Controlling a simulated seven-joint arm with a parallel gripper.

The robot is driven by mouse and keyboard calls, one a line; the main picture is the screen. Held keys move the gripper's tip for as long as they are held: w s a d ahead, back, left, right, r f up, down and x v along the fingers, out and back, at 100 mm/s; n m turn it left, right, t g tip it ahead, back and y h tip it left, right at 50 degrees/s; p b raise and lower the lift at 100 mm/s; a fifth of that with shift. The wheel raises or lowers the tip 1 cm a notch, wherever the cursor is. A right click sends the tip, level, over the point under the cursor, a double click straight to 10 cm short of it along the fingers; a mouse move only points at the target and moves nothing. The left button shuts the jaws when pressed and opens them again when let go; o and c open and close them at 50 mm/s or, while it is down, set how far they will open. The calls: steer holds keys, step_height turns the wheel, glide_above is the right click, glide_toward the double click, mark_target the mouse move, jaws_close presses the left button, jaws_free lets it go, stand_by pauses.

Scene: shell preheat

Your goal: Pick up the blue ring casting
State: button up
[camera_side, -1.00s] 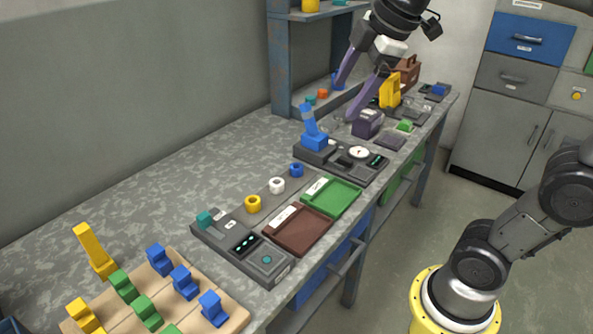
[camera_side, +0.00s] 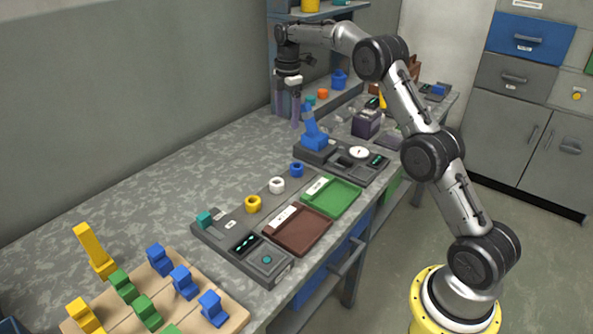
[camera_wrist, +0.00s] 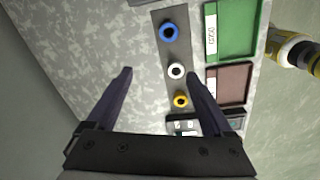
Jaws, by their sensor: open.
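The blue ring casting (camera_side: 297,170) stands on a grey strip of the bench at the end of a row, beside the white ring (camera_side: 277,185) and the yellow ring (camera_side: 253,204). In the wrist view the blue ring (camera_wrist: 168,32) is at the top of the row, beyond the fingertips. My gripper (camera_side: 288,122) is open and empty, pointing down over the far side of the bench, behind and left of the blue press-like device (camera_side: 312,134). In the wrist view my gripper's fingers (camera_wrist: 160,74) are spread wide, with the white ring (camera_wrist: 176,71) between the tips in the picture.
A green tray (camera_side: 347,199) and a brown tray (camera_side: 318,236) lie right of the rings. A dark control unit (camera_side: 265,262) is in front. A wooden board with coloured blocks (camera_side: 228,324) is at front left. The bench's left middle is clear.

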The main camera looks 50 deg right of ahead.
glide_above(293, 166)
steer(key=a, duration=0.1)
steer(key=shift+g, duration=0.4)
steer(key=f, duration=1.2)
steer(key=shift+s+f, duration=0.1)
steer(key=shift+s, duration=0.2)
steer(key=shift+s+d+f, duration=0.1)
steer(key=shift+d+f, duration=0.05)
steer(key=shift+f, duration=0.75)
steer(key=shift+s+d+f, duration=0.15)
steer(key=shift+f, duration=0.75)
steer(key=shift+s+d+f, duration=0.1)
steer(key=shift+d+f, duration=0.05)
steer(key=shift+f, duration=0.75)
jaws_close()
